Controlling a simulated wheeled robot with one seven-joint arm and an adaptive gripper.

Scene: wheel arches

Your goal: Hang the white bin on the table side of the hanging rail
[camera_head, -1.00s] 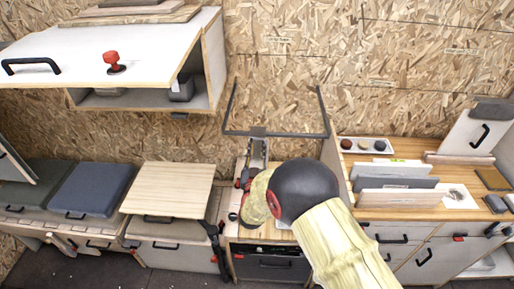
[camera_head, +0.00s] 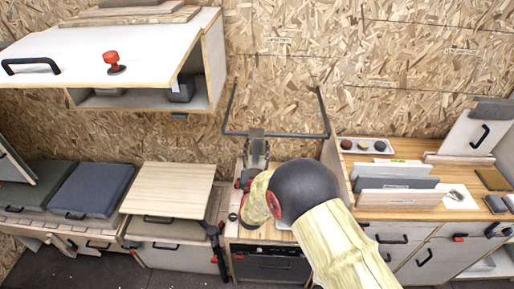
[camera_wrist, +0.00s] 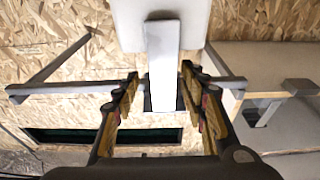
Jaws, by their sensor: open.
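The hanging rail (camera_head: 275,135) is a thin dark bar on two arms against the chipboard wall. It also crosses the wrist view (camera_wrist: 60,89). My gripper (camera_wrist: 160,72) is open, with one finger on each side of a pale grey strip (camera_wrist: 163,55). I cannot tell whether the fingers touch the strip. The strip crosses in front of the rail. A white rounded part (camera_wrist: 130,22) at the top of the wrist view looks like the white bin; most of it is out of frame. In the head view my arm hides much of the gripper area below the rail.
A white wall cabinet (camera_head: 160,50) with a red knob (camera_head: 114,62) is at upper left. A wooden-topped unit (camera_head: 170,182) and blue cushion (camera_head: 90,188) stand below it. The right counter (camera_head: 400,212) holds upright boards (camera_head: 395,183) and small items. Open wall lies above the rail.

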